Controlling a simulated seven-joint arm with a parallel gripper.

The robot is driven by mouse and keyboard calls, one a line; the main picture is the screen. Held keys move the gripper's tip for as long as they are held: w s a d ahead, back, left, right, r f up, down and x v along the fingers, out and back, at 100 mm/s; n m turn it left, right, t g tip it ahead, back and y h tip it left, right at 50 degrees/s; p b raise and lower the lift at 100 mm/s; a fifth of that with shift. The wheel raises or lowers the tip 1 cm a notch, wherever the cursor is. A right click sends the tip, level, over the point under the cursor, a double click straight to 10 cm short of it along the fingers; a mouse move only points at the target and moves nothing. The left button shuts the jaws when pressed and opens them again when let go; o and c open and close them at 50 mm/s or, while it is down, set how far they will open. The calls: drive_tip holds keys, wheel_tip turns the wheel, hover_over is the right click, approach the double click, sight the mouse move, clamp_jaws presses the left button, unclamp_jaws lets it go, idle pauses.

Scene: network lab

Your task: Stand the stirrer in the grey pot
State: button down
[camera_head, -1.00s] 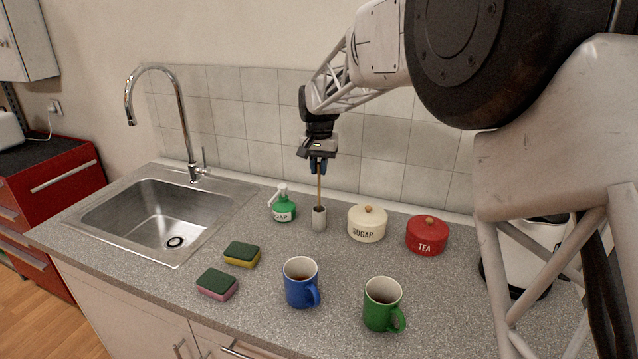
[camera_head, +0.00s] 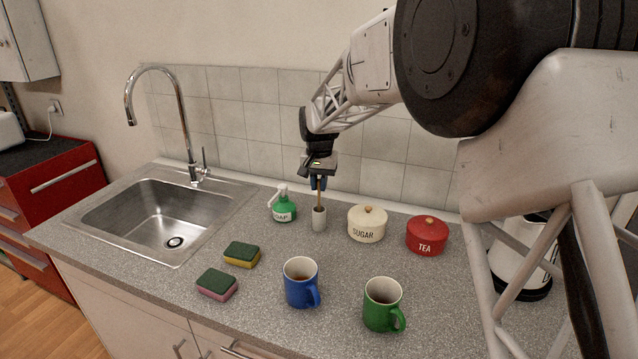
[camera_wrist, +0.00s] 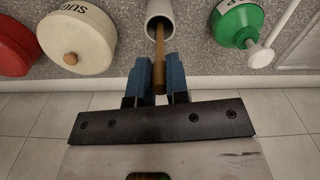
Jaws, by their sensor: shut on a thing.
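The stirrer (camera_head: 319,195) is a thin brown wooden stick, held upright. My gripper (camera_head: 318,183) is shut on its upper part, directly above the grey pot. The grey pot (camera_head: 319,220) is a small upright cylinder on the worktop, between the soap bottle and the sugar pot. In the wrist view the stirrer (camera_wrist: 159,60) runs from between my blue fingertips (camera_wrist: 159,75) into the mouth of the grey pot (camera_wrist: 161,8). Its lower end is hidden inside the pot, so I cannot tell whether it touches the bottom.
A green soap bottle (camera_head: 284,207) stands close left of the pot. A cream sugar pot (camera_head: 367,224) and red tea pot (camera_head: 427,236) stand right. Blue mug (camera_head: 300,288), green mug (camera_head: 381,308) and two sponges (camera_head: 241,255) are in front. The sink (camera_head: 165,218) is left.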

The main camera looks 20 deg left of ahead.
drive_tip(key=c, duration=1.1)
unclamp_jaws()
drive_tip(key=shift+r, duration=0.1)
wheel_tip(320, 180, up, 12)
idle(0.5)
